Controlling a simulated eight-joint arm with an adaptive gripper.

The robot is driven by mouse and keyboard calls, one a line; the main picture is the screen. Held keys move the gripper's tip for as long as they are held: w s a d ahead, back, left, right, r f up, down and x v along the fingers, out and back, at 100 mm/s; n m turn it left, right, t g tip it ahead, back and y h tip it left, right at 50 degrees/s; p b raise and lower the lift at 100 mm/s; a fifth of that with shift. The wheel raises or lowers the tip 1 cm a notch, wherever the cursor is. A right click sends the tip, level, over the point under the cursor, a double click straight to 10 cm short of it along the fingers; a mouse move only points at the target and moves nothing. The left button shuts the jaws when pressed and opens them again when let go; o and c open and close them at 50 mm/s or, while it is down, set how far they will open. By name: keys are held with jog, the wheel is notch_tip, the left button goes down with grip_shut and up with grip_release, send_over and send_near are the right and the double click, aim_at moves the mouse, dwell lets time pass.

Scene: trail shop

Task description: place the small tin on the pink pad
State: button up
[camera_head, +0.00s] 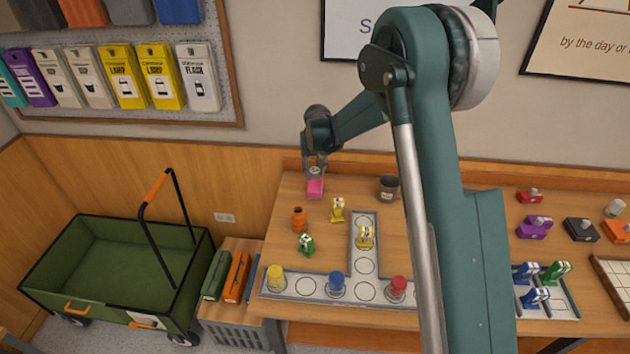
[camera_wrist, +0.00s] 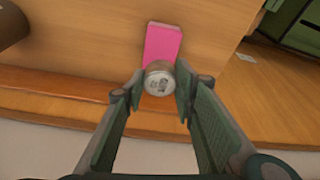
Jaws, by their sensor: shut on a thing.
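The small tin (camera_wrist: 158,82), round with a pale lid, is between the fingertips of my gripper (camera_wrist: 160,85) in the wrist view. My gripper is shut on it. The pink pad (camera_wrist: 163,45) lies flat on the table just beyond the tin, and the tin covers its near end. In the head view my gripper (camera_head: 314,169) is at the table's back left, right at the pink pad (camera_head: 315,189). The tin is hard to make out there. I cannot tell whether the tin touches the pad or hangs just above it.
A dark cup (camera_head: 388,188) stands right of the pad. An orange bottle-shaped piece (camera_head: 299,220), a yellow figure (camera_head: 337,211) and a green figure (camera_head: 306,244) stand in front. A grey T-shaped board (camera_head: 310,288) holds several pieces. A green cart (camera_head: 110,265) is left of the table.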

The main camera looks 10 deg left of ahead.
aim_at(315, 175)
jog(key=shift+f, duration=0.55)
jog(key=shift+f, duration=1.85)
jog(key=shift+f, duration=0.15)
jog(key=o, duration=0.8)
jog(key=shift+o, duration=0.5)
jog(key=v, duration=1.2)
